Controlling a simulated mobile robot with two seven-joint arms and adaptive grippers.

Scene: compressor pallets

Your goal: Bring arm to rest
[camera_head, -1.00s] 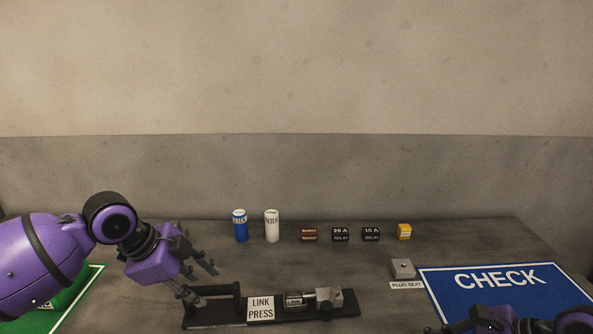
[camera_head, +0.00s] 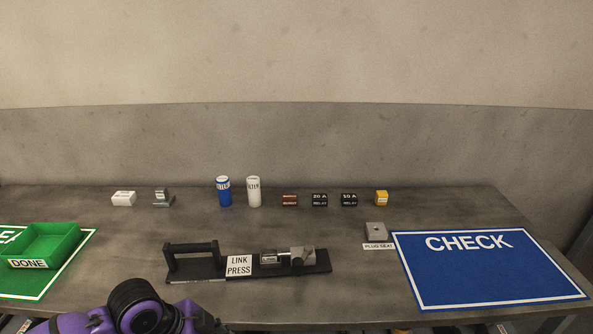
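My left arm (camera_head: 140,312) shows only as a purple and black section at the bottom edge, left of centre, in front of the link press. The fingers of my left gripper are not visible. My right arm and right gripper are out of view. The link press (camera_head: 187,279) is a dark base with a handle at its left, a white label and a metal clamp (camera_head: 301,257) at its right. A small piece lies in the press beside the clamp.
A green DONE tray (camera_head: 72,243) sits on a green mat at left. A blue CHECK mat (camera_head: 480,280) lies bare at right, near the plug seat (camera_head: 376,232). Along the back stand a blue can (camera_head: 224,193), a white can (camera_head: 253,192), relays (camera_head: 320,200) and a yellow block (camera_head: 381,198).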

